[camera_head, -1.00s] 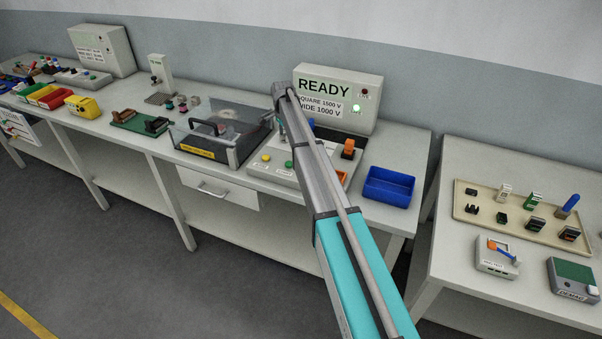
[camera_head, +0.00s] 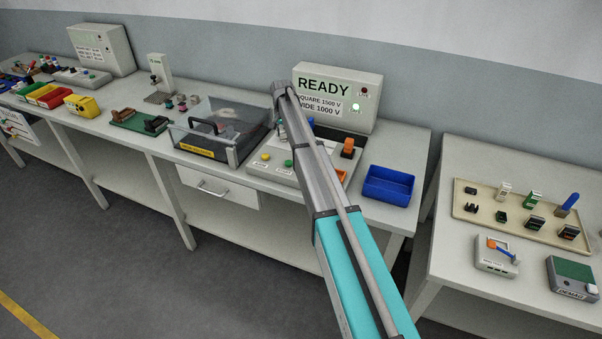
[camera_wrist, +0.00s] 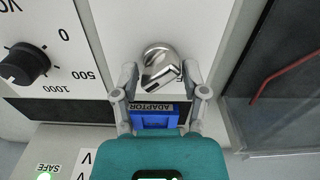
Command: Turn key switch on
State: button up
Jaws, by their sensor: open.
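The key switch (camera_wrist: 158,56) shows in the wrist view as a round silver lock with a flat silver key turned at a slant. It sits on a pale panel. My gripper (camera_wrist: 160,74) is open, with one fingertip on each side of the key. I cannot tell whether either fingertip touches it. A blue block labelled ADAPTOR (camera_wrist: 155,118) shows between the fingers, nearer the palm. In the head view my arm hides the key switch and most of the gripper.
A black dial (camera_wrist: 26,64) with 0, 500 and 1000 marks is left of the switch. A clear-lidded box (camera_head: 220,130) stands left of my arm. A READY display (camera_head: 345,85) with a lit green lamp is behind, and a blue bin (camera_head: 388,186) is to the right.

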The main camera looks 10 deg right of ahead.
aim_at(284, 133)
jog(key=n, duration=0.4)
jog(key=shift+n, duration=0.3)
jog(key=n, duration=0.3)
jog(key=shift+n, duration=0.4)
notch_tip(284, 133, up, 14)
jog(key=p, duration=1.4)
jog(key=s+f+b, duration=0.2)
jog(key=s+b, duration=0.1)
jog(key=s, duration=0.7)
jog(key=s+f+m+b, duration=0.1)
jog(key=s+f+b, duration=0.1)
jog(key=s, duration=0.8)
jog(key=s+f+b, duration=0.3)
jog(key=s+f, duration=0.1)
jog(key=s, duration=0.5)
jog(key=shift+s+f+b, duration=0.25)
jog(key=shift+s+b, duration=0.05)
jog(key=shift+s, duration=0.1)
